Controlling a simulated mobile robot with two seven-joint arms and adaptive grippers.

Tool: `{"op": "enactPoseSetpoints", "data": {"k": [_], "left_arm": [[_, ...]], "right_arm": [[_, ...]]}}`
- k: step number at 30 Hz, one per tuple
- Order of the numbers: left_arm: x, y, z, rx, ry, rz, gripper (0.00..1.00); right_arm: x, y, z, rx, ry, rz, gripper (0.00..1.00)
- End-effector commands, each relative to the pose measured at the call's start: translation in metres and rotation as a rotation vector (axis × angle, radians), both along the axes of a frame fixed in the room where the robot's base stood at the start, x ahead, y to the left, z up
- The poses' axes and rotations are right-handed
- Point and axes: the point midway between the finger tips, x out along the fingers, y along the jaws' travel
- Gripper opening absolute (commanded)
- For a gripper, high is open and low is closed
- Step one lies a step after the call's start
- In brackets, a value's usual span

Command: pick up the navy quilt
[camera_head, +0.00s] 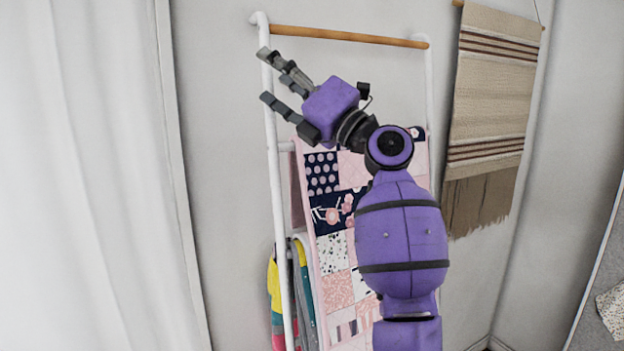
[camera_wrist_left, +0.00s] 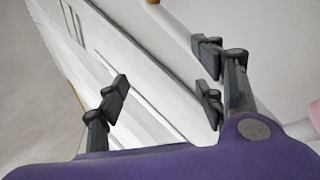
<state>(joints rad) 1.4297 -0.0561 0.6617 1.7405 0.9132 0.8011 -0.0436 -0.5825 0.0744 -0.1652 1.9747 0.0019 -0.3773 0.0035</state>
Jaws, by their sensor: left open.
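The quilt with navy patches (camera_head: 335,252) hangs over a rung of a white ladder rack. It is a patchwork of navy, pink and white squares. My left arm hides its right part. My left gripper (camera_head: 267,76) is open and empty, above and left of the quilt, by the rack's left rail in the head view. In the left wrist view its spread fingers (camera_wrist_left: 163,86) have pale wall and white bars behind them. A small pink patch, perhaps the quilt, shows at that view's right edge. My right gripper is not in view.
The rack has white rails (camera_head: 429,85) and a wooden top rung (camera_head: 345,36). A yellow, teal and grey textile (camera_head: 275,295) hangs low on its left. A fringed beige wall hanging (camera_head: 490,95) is to the right. A white curtain (camera_head: 85,180) fills the left side.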

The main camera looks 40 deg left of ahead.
Motion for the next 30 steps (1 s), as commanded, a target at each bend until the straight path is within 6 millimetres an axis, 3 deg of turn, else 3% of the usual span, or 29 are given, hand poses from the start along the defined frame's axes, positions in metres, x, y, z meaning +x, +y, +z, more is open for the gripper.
{"op": "enactPoseSetpoints", "data": {"k": [4,9,11,13,15,19,24,30], "left_arm": [[-0.016,0.013,0.018,-0.218,-0.199,-0.053,0.62],[-0.022,0.016,0.022,-0.501,-0.397,-0.142,0.62],[-0.018,0.012,0.012,-0.64,-0.459,-0.182,0.62],[-0.003,-0.002,-0.012,-0.858,-0.512,-0.233,0.62],[0.013,-0.023,-0.042,-1.061,-0.525,-0.267,0.62],[0.032,-0.061,-0.076,-1.32,-0.506,-0.305,0.62],[0.04,-0.085,-0.093,-1.458,-0.482,-0.322,0.62],[0.044,-0.081,-0.104,-1.468,-0.477,-0.32,0.62]], "right_arm": [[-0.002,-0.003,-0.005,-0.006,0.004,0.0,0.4],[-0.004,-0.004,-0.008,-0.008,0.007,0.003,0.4],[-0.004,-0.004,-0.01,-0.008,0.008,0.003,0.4],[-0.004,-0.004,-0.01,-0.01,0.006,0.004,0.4],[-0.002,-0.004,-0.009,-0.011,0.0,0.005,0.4],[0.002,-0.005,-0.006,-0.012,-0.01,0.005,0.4],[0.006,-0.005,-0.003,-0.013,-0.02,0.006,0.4],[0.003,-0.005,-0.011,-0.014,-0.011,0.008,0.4]]}}
